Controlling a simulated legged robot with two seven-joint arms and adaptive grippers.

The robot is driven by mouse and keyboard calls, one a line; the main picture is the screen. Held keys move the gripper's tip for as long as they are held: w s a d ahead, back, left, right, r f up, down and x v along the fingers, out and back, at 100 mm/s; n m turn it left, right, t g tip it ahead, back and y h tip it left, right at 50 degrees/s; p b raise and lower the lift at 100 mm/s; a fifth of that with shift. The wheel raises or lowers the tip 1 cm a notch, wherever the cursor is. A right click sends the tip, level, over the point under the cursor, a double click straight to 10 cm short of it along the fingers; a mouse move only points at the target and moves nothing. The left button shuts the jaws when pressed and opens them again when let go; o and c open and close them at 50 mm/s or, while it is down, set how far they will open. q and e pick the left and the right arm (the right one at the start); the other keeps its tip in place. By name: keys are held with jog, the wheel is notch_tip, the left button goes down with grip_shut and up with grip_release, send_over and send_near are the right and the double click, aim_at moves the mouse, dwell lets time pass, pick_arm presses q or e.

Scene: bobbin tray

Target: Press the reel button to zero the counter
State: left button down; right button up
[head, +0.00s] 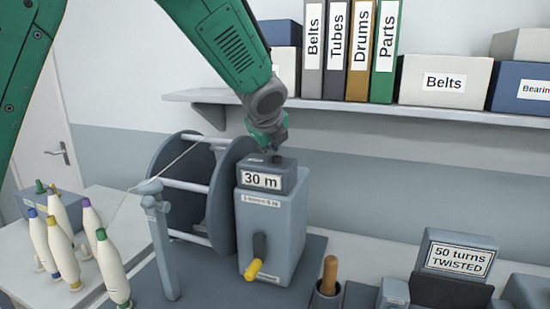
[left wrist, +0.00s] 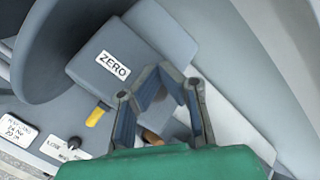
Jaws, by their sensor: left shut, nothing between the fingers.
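The reel's counter box (head: 267,174) shows "30 m" on its front and sits on top of the grey reel housing (head: 285,215). In the left wrist view the counter's top (left wrist: 100,84) carries a "ZERO" label (left wrist: 113,65). My left gripper (head: 274,146) is shut and empty, pointing down just above the counter's top. In the left wrist view its fingers (left wrist: 163,76) come together beside the label, over the box's edge area. The button is not clearly visible; the fingers may hide it. I cannot tell whether they touch it. My right gripper is not in view.
The reel drum (head: 228,195) stands left of the housing, with a thread running to several bobbins (head: 62,245). A yellow-handled crank (head: 262,272) sticks out in front. A shelf (head: 400,112) with binders and boxes is behind. A "50 turns TWISTED" sign (head: 460,260) stands right.

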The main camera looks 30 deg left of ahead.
pick_arm(q)
jog(key=shift+d+r, duration=0.1)
jog(key=shift+d, duration=0.65)
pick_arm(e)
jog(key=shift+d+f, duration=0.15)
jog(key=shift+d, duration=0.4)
pick_arm(q)
jog(key=shift+a+f, duration=0.4)
jog(key=shift+a, duration=0.25)
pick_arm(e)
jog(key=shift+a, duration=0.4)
pick_arm(q)
jog(key=shift+d+f, duration=0.1)
jog(key=shift+d, duration=0.35)
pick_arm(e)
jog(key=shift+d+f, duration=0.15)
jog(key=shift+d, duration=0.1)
pick_arm(q)
jog(key=shift+a, duration=0.1)
jog(key=shift+r+p, duration=0.5)
jog(key=shift+r, duration=0.05)
jog(key=shift+r+p, duration=0.4)
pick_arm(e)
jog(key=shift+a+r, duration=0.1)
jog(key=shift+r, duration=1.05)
pick_arm(q)
jog(key=shift+r, duration=0.1)
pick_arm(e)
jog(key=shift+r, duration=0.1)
